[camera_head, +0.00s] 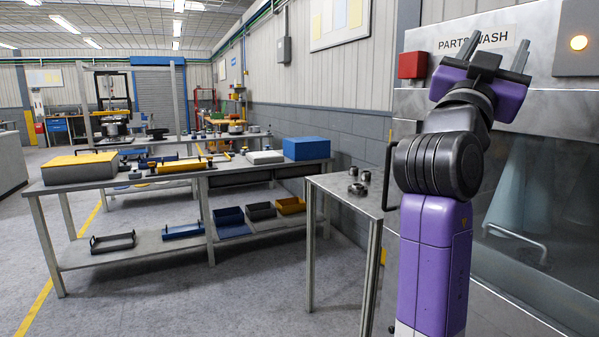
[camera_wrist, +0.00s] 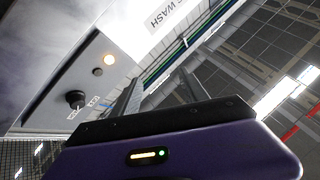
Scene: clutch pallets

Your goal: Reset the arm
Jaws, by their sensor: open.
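My arm is purple and black and stands raised at the right of the head view, in front of the parts wash machine (camera_head: 460,37). My gripper (camera_head: 503,47) points upward at the top of the arm. Its two grey fingers are spread apart with nothing between them. In the wrist view my gripper (camera_wrist: 158,90) shows two fingers apart and empty, with the ceiling and the machine's upper panel (camera_wrist: 75,80) beyond them.
A small metal side table (camera_head: 345,190) with several small metal parts stands left of my arm. A long workbench (camera_head: 200,172) holds a yellow-topped case (camera_head: 80,167) and a blue box (camera_head: 306,148). Trays lie on its lower shelf. Floor at the front left is clear.

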